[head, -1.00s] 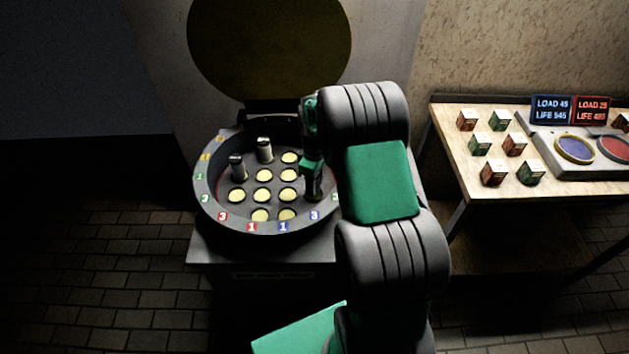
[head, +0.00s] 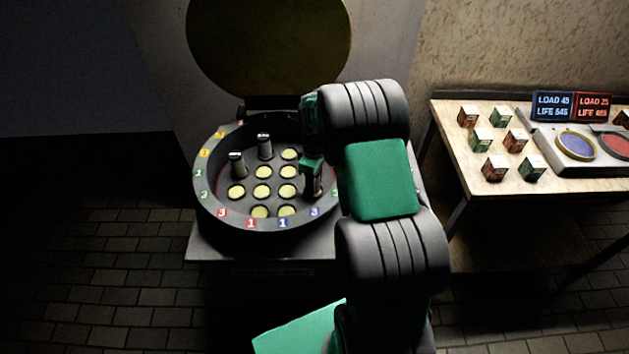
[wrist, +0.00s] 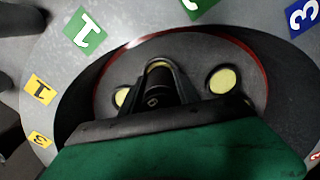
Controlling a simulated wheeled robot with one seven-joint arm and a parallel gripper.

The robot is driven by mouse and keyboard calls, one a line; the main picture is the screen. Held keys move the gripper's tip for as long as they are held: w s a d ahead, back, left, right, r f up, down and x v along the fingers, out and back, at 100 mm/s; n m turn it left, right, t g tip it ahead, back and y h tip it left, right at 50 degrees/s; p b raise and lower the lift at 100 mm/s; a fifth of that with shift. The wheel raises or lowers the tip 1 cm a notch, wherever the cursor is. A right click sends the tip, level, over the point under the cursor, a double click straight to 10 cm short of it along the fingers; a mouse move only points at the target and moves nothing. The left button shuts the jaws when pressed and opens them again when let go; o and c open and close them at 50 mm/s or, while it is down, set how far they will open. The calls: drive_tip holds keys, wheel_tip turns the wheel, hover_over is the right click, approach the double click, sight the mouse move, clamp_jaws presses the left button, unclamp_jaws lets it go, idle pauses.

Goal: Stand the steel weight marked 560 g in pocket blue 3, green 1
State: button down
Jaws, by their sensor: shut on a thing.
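My gripper (head: 314,186) reaches down into the right side of the round dark drum (head: 207,205). It is shut on a dark cylindrical weight, which also shows between the fingers in the wrist view (wrist: 153,98). Its mark cannot be read, and whether its foot touches a pocket is hidden. Two other steel weights stand upright in pockets at the back left (head: 237,166) and back (head: 264,147). Coloured number tags ring the rim, including a blue 3 (head: 314,211) at the front right and a green 1 (wrist: 85,27) in the wrist view.
Several empty yellow-bottomed pockets (head: 262,191) lie left of my gripper. The round lid (head: 270,45) stands open behind. On the right, a wooden table (head: 450,112) holds several small boxes (head: 495,168) and a device with blue and red pads (head: 576,147) under two displays.

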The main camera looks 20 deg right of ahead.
drive_tip(key=shift+f+b, duration=0.35)
drive_tip(key=shift+f, duration=0.1)
drive_tip(key=c, duration=0.8)
unclamp_jaws()
wheel_tip(320, 180, up, 8)
drive_tip(key=shift+f+b, duration=0.1)
drive_tip(key=shift+b, duration=0.45)
drive_tip(key=s+a+r+m+t, duration=0.2)
drive_tip(key=s+a+r+m, duration=0.3)
drive_tip(key=s+a+r, duration=0.55)
drive_tip(key=s+m, duration=0.1)
drive_tip(key=s, duration=0.2)
drive_tip(key=s+m+t, duration=0.1)
drive_tip(key=s, duration=0.2)
drive_tip(key=s+a+r+m, duration=0.1)
drive_tip(key=s, duration=0.2)
drive_tip(key=shift+s, duration=0.2)
